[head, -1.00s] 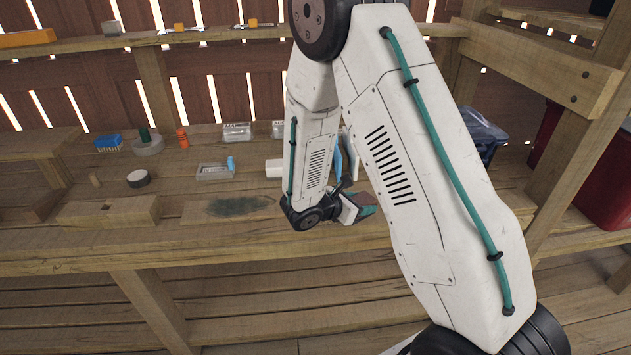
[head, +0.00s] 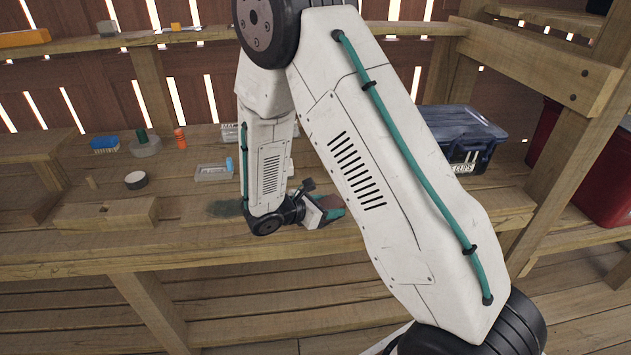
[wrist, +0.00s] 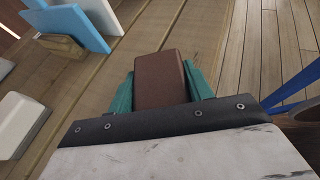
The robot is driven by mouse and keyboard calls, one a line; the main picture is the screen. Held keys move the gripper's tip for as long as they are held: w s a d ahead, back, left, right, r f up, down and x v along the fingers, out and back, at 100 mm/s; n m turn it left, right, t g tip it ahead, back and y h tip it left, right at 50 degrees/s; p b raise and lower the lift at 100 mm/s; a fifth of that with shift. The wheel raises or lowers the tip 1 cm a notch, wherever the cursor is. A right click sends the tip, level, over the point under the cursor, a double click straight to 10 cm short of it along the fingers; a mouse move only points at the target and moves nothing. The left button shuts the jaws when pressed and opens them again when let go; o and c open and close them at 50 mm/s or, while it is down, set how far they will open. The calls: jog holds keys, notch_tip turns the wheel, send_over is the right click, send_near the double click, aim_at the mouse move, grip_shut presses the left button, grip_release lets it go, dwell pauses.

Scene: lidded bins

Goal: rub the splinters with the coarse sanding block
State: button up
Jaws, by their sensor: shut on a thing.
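In the wrist view my gripper (wrist: 160,84) has teal fingers closed on both sides of a reddish-brown block, the coarse sanding block (wrist: 160,78). The block sticks out beyond the fingers. In the head view the block is small and partly hidden by the fingers. I cannot make out splinters clearly in either view. I cannot tell whether the block touches the wood.
A lidded bin (head: 462,135) stands at the right of the bench. A blue brush (head: 104,144), a tape roll (head: 136,180), a grey tray (head: 212,172) and a wooden block (head: 108,213) lie left. The bench front edge is close.

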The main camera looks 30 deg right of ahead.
jog(key=shift+w+a+r, duration=0.1)
jog(key=shift+w+a, duration=0.15)
jog(key=shift+a, duration=0.3)
jog(key=shift+w+a, duration=0.2)
jog(key=shift+a, duration=0.35)
jog(key=r, duration=0.2)
jog(key=shift+s+d+r, duration=0.1)
jog(key=shift+d+r, duration=0.1)
jog(key=shift+r, duration=0.2)
jog(key=shift+a+r, duration=0.15)
jog(key=shift+r, duration=2.6)
